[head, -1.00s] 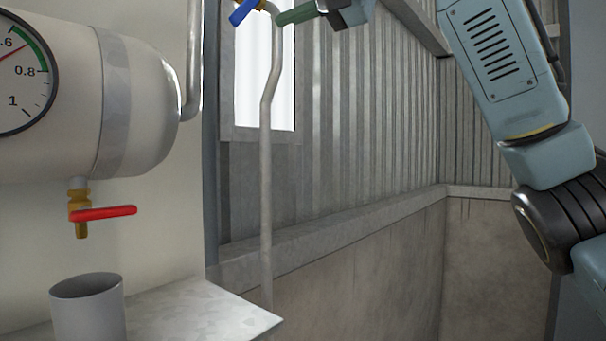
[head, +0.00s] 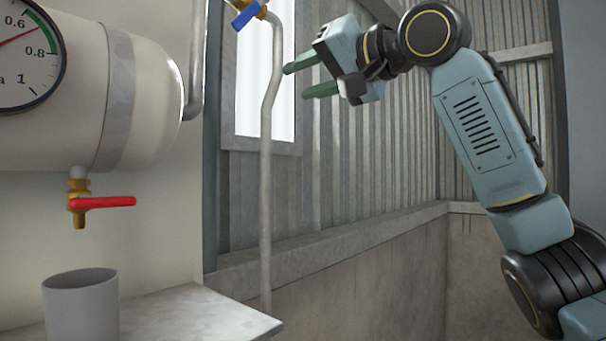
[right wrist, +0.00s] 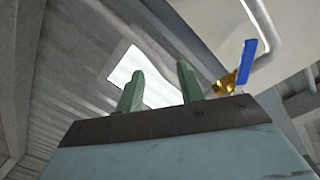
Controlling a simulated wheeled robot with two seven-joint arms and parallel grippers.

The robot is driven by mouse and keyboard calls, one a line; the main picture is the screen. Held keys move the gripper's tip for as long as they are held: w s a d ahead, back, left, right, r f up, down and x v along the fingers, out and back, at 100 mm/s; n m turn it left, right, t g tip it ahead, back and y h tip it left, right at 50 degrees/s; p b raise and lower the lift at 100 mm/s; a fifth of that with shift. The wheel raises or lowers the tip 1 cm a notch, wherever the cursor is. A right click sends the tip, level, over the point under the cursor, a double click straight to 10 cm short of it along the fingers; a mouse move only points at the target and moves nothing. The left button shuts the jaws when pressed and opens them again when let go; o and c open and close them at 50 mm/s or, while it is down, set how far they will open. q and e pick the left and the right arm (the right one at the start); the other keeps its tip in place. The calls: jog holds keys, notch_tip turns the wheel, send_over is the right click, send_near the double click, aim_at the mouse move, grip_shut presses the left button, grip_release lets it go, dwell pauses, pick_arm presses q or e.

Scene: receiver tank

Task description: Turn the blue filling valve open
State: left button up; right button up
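The blue filling valve handle (head: 245,16) sits on a brass body (head: 259,7) at the top of the grey pipe, at the upper edge of the head view. It slants in the head view, and in the right wrist view the blue handle (right wrist: 246,62) is to the right of the fingers. My right gripper (head: 302,79) is open and empty, its two green fingers pointing left, below and to the right of the handle and apart from it. The open fingers also show in the right wrist view (right wrist: 160,88). My left gripper is not in view.
The tank (head: 125,100) with its gauge (head: 22,55) fills the left side. A red-handled valve (head: 103,202) hangs under it, above a grey cup (head: 82,305) on a shelf (head: 190,312). The vertical pipe (head: 266,190) stands before a window and corrugated wall.

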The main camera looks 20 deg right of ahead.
jog(key=w+d+f+m+h+b, duration=0.1)
jog(key=w+d+f, duration=0.1)
jog(key=w+f, duration=0.9)
jog(key=shift+w+f+m+h, duration=0.35)
jog(key=shift+f+m+h, duration=0.05)
jog(key=shift+f, duration=1.25)
jog(key=shift+d, duration=0.1)
jog(key=shift+c, duration=0.5)
